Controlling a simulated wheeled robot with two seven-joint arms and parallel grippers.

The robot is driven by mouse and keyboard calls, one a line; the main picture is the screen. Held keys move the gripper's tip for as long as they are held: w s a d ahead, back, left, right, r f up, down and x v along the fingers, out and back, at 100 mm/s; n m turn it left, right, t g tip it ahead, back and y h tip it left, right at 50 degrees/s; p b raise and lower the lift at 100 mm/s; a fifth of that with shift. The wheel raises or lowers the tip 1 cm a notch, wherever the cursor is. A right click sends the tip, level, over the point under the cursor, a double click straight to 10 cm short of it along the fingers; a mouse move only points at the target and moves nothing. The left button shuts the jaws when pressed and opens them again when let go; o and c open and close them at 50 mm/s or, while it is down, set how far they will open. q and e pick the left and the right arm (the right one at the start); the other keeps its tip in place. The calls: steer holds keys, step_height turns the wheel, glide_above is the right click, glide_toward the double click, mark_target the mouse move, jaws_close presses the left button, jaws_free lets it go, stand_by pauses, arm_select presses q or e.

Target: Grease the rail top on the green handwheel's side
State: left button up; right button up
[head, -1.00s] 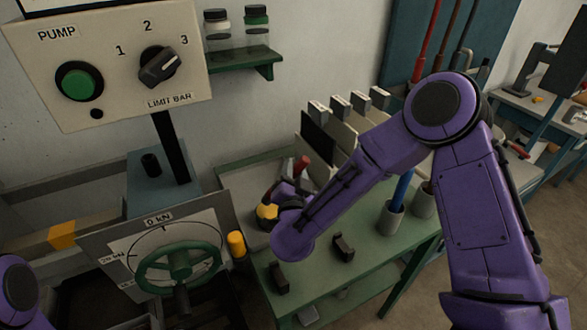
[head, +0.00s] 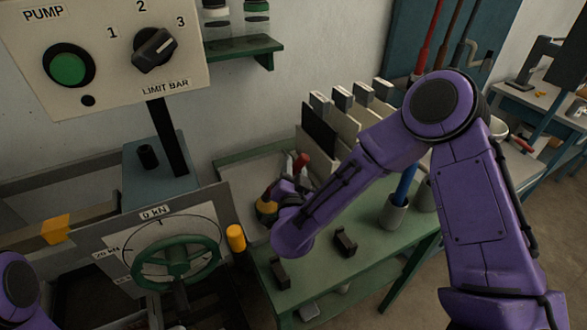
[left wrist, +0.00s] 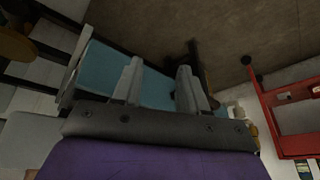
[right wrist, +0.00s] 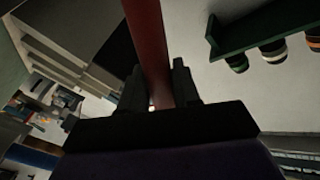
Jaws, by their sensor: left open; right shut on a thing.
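The green handwheel (head: 175,262) stands in front of a dial plate marked 0 kN, at the lower left of the head view. A dark rail (head: 95,214) runs behind the plate; I cannot tell whether it is the rail named. My right gripper (head: 282,196) is low over the tray end of the green bench, partly hidden by its arm. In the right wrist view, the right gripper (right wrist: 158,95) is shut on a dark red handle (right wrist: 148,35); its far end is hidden. My left gripper (left wrist: 158,88) is open and empty in the left wrist view.
The green bench (head: 318,268) carries dark blocks, upright plates and grey cups, one holding a blue handle (head: 405,184). A yellow post (head: 236,238) stands beside the dial plate. The pump panel (head: 110,55) and a shelf with jars (head: 245,50) are above.

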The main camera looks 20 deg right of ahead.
steer(key=shift+w+f, duration=0.1)
steer(key=shift+f, duration=0.15)
steer(key=shift+f+b, duration=0.5)
steer(key=shift+f, duration=0.05)
stand_by(1.1)
step_height(320, 180, up, 7)
steer(key=p, duration=0.6)
steer(key=shift+r, duration=0.15)
stand_by(0.5)
